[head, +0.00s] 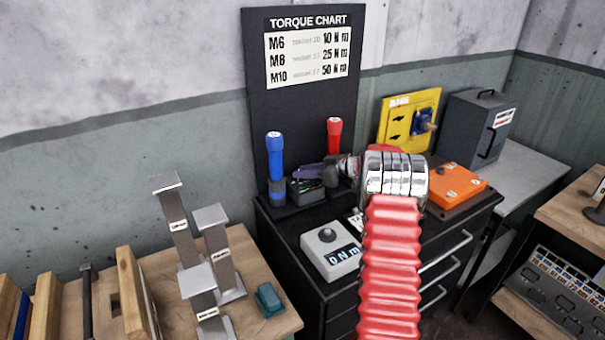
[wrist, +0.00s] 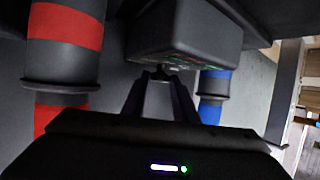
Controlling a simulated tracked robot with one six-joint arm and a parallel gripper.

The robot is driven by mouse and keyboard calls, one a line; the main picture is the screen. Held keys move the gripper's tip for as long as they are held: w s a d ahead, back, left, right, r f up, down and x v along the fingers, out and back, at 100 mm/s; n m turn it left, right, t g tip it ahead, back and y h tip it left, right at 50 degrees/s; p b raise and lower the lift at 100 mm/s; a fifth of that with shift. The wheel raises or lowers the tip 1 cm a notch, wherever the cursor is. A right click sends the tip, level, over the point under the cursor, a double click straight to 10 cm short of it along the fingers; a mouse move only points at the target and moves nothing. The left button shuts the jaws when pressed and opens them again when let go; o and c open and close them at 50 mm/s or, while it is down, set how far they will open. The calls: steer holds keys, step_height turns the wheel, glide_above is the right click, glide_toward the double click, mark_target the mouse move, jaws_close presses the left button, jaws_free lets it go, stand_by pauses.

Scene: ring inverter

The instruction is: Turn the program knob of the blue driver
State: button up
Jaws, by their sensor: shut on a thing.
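The blue driver (head: 275,160) stands upright at the left of the black cabinet top, and it also shows at the right of the wrist view (wrist: 214,86). The red driver (head: 334,138) stands to its right, and its banded body fills the left of the wrist view (wrist: 65,50). A dark box (head: 304,193) with coloured marks lies between them, seen close in the wrist view (wrist: 190,40). My gripper (wrist: 161,74) is at the box's edge, its fingertips shut on a small dark knob-like part that they mostly hide. I cannot tell how that knob is turned.
A white meter (head: 330,250) reading "0 N m" sits at the cabinet's front. An orange box (head: 458,186), a yellow panel (head: 410,118) and a grey case (head: 478,128) stand to the right. Grey metal posts (head: 222,250) stand on the wooden bench at left. My red arm hides the cabinet's middle.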

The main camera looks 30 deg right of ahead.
steer(key=shift+w+d+r+n+y, duration=0.1)
steer(key=shift+d+r+n+y, duration=0.1)
steer(key=shift+n+y, duration=0.1)
steer(key=o, duration=0.7)
steer(key=shift+o, duration=1.4)
steer(key=shift+f, duration=0.15)
steer(key=v, duration=1.3)
steer(key=shift+s+d, duration=0.15)
steer(key=shift+s, duration=0.2)
